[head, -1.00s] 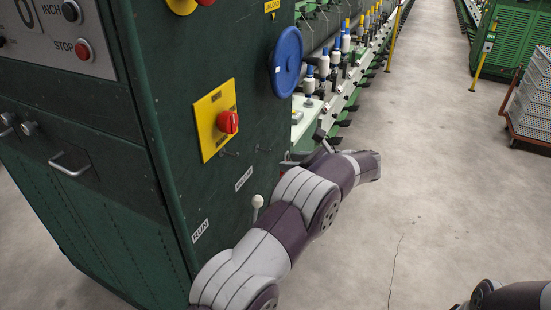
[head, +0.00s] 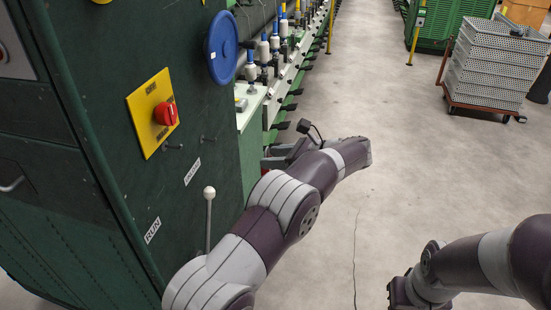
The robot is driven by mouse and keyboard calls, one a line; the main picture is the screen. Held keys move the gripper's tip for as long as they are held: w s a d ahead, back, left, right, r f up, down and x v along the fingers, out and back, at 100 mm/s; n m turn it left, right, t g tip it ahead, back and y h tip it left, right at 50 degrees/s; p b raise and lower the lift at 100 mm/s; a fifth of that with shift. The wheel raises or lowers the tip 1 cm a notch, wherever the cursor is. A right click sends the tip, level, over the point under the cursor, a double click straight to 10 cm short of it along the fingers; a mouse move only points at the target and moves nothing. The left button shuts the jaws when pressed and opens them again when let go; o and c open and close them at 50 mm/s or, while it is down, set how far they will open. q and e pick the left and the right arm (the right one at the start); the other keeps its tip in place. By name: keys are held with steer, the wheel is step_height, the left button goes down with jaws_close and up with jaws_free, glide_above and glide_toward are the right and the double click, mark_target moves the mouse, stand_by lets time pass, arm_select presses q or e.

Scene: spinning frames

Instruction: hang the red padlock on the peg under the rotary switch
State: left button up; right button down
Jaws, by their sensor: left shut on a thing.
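The rotary switch (head: 166,113) is a red knob on a yellow plate (head: 146,121) on the side of the green cabinet. A small dark peg (head: 174,147) sticks out just below the plate, with nothing visible on it. A second similar peg (head: 208,138) is to its right. My left gripper (head: 268,158) is beyond the cabinet's right edge, right of both pegs, and largely hidden by my own wrist. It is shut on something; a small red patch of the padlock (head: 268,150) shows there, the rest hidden.
A lever with a white knob (head: 209,191) stands out from the cabinet near the RUN label, close to my left forearm. A blue disc (head: 222,47) is above the pegs. Bobbins (head: 264,48) line the machine behind. The floor at right is clear up to a crate trolley (head: 490,70).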

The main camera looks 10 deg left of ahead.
arm_select(q)
steer(key=d+r+p, duration=0.1)
steer(key=d+p, duration=0.2)
steer(key=d, duration=0.4)
steer(key=shift+s+d+p, duration=0.2)
steer(key=shift+s+p, duration=0.1)
steer(key=shift+p, duration=0.1)
stand_by(1.0)
